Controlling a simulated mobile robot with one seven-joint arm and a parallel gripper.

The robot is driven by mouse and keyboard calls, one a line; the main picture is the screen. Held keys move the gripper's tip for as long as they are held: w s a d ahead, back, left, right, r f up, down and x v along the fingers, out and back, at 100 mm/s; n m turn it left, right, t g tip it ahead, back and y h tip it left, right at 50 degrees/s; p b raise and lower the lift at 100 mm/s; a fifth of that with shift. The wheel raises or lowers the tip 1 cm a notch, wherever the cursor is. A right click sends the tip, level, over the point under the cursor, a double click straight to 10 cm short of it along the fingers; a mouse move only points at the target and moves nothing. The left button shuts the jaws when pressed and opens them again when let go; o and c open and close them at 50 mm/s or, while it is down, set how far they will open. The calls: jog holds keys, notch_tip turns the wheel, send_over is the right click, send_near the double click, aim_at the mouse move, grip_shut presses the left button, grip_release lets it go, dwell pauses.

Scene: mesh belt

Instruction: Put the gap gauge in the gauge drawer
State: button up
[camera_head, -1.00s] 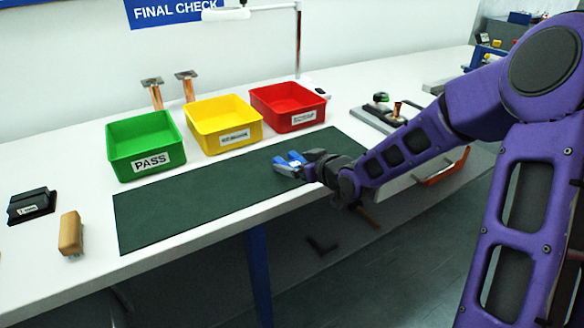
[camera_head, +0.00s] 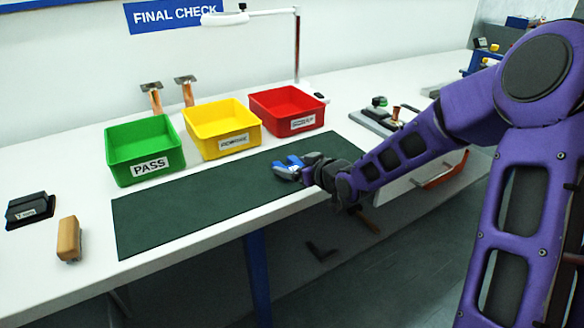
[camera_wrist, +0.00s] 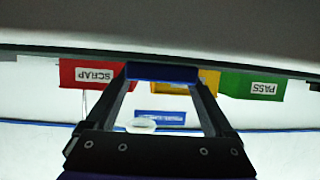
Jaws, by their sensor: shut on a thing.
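My gripper (camera_head: 290,169) is shut on a blue thing, seemingly the gap gauge (camera_wrist: 163,73). In the wrist view it spans the gap between my black fingertips. In the head view my gripper is over the right part of the dark green mat, near its front edge; the height above the mat is hard to judge. A pale drawer front with an orange handle (camera_head: 446,171), possibly the gauge drawer, shows under the bench to the right, partly behind my arm. I cannot tell how far it is open.
Green PASS (camera_head: 147,165), yellow (camera_head: 232,143) and red (camera_head: 300,123) bins stand behind the mat (camera_head: 180,216). A wooden block (camera_head: 68,239) and a black item (camera_head: 29,209) lie at left. A fixture (camera_head: 378,118) stands at right. A lamp (camera_head: 297,48) rises behind.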

notch_tip(320, 180, up, 10)
jog(key=p, duration=0.3)
jog(key=shift+f+p, duration=0.25)
jog(key=shift+p, duration=0.1)
jog(key=d+r+m+t+h+p, duration=0.1)
jog(key=d+m+t+h+p, duration=0.2)
jog(key=d+m+h, duration=0.95)
jog(key=n+g+y+b, duration=0.3)
jog(key=n+y+b, duration=0.1)
jog(key=n+y, duration=0.8)
send_over(282, 180)
jog(key=f, duration=0.2)
notch_tip(282, 180, down, 4)
jog(key=shift+b, duration=0.6)
jog(key=shift+f+b, duration=0.5)
jog(key=shift+f, duration=1.55)
